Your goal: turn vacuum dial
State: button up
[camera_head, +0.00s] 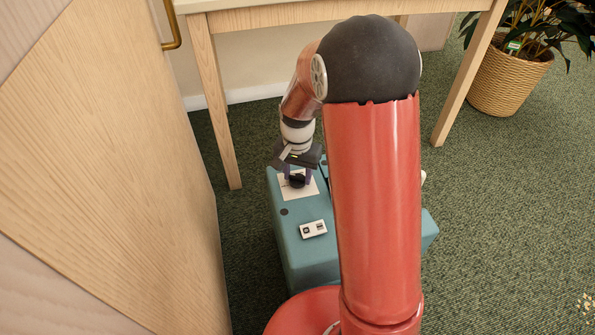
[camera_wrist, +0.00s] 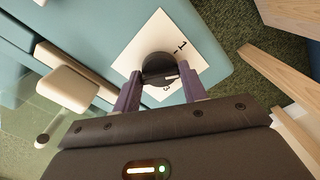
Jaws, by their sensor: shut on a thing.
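The vacuum is a teal box-shaped unit (camera_head: 307,262) on the carpet, below my arm. On its top is a white label plate (camera_wrist: 135,50) with printed marks, one looking like a 1. A round black dial (camera_wrist: 158,64) sits on this plate; the dial also shows small and dark in the head view (camera_head: 297,181). My gripper (camera_head: 296,176) points down at the plate. In the wrist view my gripper's (camera_wrist: 160,82) two purple fingers are on either side of the dial and shut on it. The lower part of the dial is partly hidden between the fingers.
A small white panel (camera_head: 313,229) is on the unit's top. A wooden table (camera_head: 213,100) stands behind, its legs on both sides. A wooden door (camera_head: 100,150) with a brass handle is close on the left. A potted plant (camera_head: 509,82) stands back right.

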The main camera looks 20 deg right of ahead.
aim_at(298, 176)
jog(key=m+p, duration=0.1)
jog(key=m, duration=0.4)
jog(key=shift+p, duration=0.4)
jog(key=shift+m, duration=0.3)
jog(key=o, duration=1)
notch_tip(298, 176, up, 8)
jog(key=shift+f+p, duration=0.1)
jog(key=shift+p, duration=0.7)
